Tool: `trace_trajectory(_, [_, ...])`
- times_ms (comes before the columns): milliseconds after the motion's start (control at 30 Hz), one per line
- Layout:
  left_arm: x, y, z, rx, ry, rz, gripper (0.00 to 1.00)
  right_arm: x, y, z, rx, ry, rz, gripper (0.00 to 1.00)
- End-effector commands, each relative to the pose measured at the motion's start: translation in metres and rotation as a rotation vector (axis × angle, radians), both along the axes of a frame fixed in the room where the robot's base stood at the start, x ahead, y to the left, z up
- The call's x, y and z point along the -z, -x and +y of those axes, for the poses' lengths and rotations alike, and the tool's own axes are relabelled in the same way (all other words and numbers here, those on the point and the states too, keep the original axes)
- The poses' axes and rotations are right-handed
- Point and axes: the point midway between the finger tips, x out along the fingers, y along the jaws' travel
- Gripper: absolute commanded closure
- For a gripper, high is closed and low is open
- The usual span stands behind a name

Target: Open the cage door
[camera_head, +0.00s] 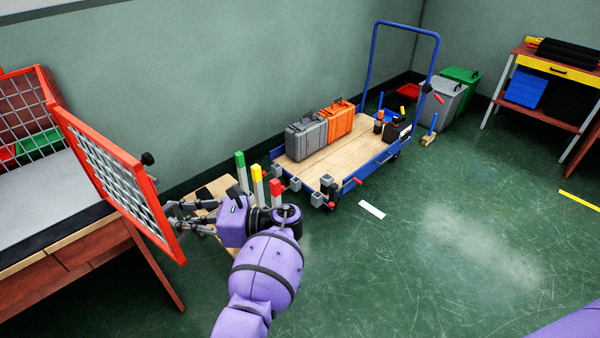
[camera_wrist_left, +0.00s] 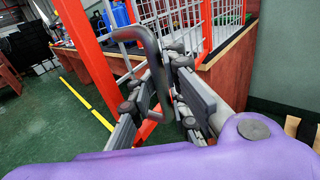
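The cage door (camera_head: 120,180) is a red frame with grey wire mesh. In the head view it stands swung out from the cage (camera_head: 22,90) at the left. My left gripper (camera_head: 178,215) is at the door's right edge, its fingers spread. In the left wrist view a dark bent handle (camera_wrist_left: 153,58) reaches down between the fingers of the left gripper (camera_wrist_left: 168,82). A gap shows between the fingers, and I cannot tell whether either touches the handle. The door's red frame (camera_wrist_left: 88,60) shows there at the left. My right gripper is out of view.
The cage sits on a red-brown table (camera_head: 85,262). A low stand with green, yellow and red posts (camera_head: 257,185) is just behind my left wrist. A blue cart (camera_head: 340,148) carries grey and orange cases.

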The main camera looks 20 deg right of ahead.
Motion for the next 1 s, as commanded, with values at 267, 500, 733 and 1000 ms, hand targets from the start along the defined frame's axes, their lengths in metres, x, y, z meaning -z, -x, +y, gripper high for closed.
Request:
trace_trajectory(267, [-0.003,-0.002,0.001,0.001,-0.001,-0.007,0.71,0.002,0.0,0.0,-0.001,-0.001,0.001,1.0])
trace_trajectory(500, [-0.004,0.0,-0.005,0.004,-0.001,-0.009,0.71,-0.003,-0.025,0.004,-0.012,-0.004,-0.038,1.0])
trace_trajectory(733, [-0.005,0.017,-0.045,0.006,-0.001,-0.007,0.71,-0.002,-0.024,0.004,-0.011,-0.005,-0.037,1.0])
trace_trajectory(1000, [-0.005,0.04,-0.094,0.004,-0.003,-0.007,0.71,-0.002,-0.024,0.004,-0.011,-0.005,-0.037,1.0])
